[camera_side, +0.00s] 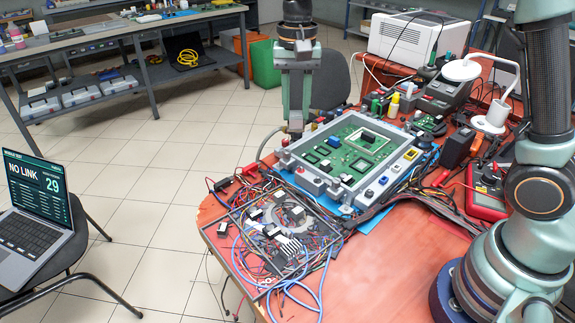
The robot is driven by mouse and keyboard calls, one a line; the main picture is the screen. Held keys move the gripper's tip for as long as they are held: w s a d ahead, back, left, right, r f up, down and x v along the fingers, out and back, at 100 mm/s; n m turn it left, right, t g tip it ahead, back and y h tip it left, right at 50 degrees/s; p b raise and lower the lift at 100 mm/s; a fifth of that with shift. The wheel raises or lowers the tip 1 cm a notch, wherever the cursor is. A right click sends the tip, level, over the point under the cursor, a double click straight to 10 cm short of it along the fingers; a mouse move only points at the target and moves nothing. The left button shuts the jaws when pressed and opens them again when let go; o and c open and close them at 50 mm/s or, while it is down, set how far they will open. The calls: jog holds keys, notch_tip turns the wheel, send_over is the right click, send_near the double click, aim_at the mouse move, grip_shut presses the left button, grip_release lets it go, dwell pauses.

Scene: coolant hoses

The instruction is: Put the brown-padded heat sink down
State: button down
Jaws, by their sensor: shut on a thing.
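My gripper (296,126) points straight down at the back left corner of the grey-framed fixture with the green circuit board (358,146). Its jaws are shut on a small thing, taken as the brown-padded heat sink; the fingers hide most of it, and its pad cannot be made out. I cannot tell whether it touches anything below. The board carries several dark chips and a pale square frame.
A tray of tangled wires and small parts (239,253) lies in front of the fixture. The red table (400,270) is bare at the front right. Black cables (437,198), a red meter (487,205) and a white lamp (490,122) crowd the right side.

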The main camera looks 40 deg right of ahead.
jog(key=s+a+n, duration=0.3)
jog(key=a+n, duration=0.1)
jog(key=a, duration=0.6)
jog(key=s+a+n, duration=0.4)
jog(key=a, duration=0.5)
send_over(243, 259)
notch_tip(243, 259, down, 16)
jog(key=shift+r, duration=0.2)
jog(key=shift+f, duration=2.45)
jog(key=c, duration=0.6)
grip_release()
jog(key=shift+f, duration=0.15)
